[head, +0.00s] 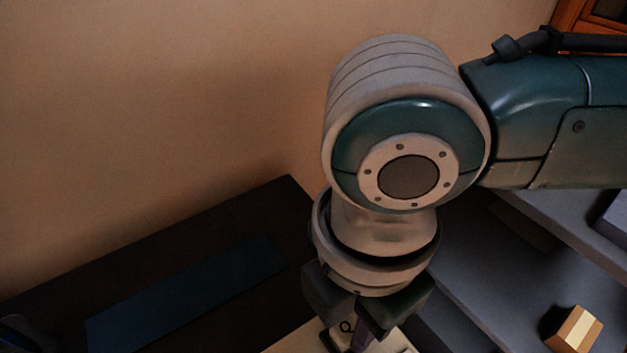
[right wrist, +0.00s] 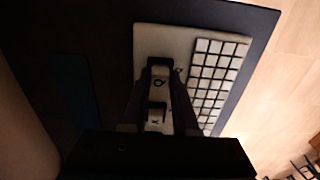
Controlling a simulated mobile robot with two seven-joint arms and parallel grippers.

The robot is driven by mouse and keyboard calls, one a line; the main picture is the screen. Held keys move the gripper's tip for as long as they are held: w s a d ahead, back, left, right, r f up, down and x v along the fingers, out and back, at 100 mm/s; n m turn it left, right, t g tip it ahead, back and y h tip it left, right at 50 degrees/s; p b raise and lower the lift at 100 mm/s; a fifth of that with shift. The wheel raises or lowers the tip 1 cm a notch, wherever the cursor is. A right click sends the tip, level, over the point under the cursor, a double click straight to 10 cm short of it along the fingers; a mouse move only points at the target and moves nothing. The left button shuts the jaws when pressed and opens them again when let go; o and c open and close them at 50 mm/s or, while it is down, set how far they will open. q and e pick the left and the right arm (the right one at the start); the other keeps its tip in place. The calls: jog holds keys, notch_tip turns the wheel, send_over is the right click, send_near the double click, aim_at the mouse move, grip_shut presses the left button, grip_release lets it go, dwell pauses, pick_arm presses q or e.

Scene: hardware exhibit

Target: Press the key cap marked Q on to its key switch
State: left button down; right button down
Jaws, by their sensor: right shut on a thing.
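My right gripper (head: 350,338) points down at a pale board (head: 290,343) at the bottom edge of the head view. The right wrist view shows the same board (right wrist: 210,36) and both dark fingers of the gripper (right wrist: 161,68) reaching over it. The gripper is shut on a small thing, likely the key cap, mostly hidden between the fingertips. My left gripper is not in view.
A block of pale keys (right wrist: 214,75) lies to the right on the board. The board rests on a dark table (head: 190,250) with a dark blue strip (head: 185,293). A wooden block (head: 575,331) sits on a grey surface at right. A plain wall (head: 150,120) stands behind.

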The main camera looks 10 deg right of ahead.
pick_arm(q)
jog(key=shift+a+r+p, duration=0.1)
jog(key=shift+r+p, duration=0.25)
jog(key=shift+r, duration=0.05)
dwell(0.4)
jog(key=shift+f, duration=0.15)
pick_arm(e)
jog(key=shift+f, duration=0.4)
dwell(0.6)
jog(key=shift+c, duration=0.6)
grip_release()
jog(key=shift+r, duration=0.1)
notch_tip(320, 180, up, 3)
jog(key=p, duration=0.3)
notch_tip(320, 180, up, 4)
jog(key=p, duration=0.5)
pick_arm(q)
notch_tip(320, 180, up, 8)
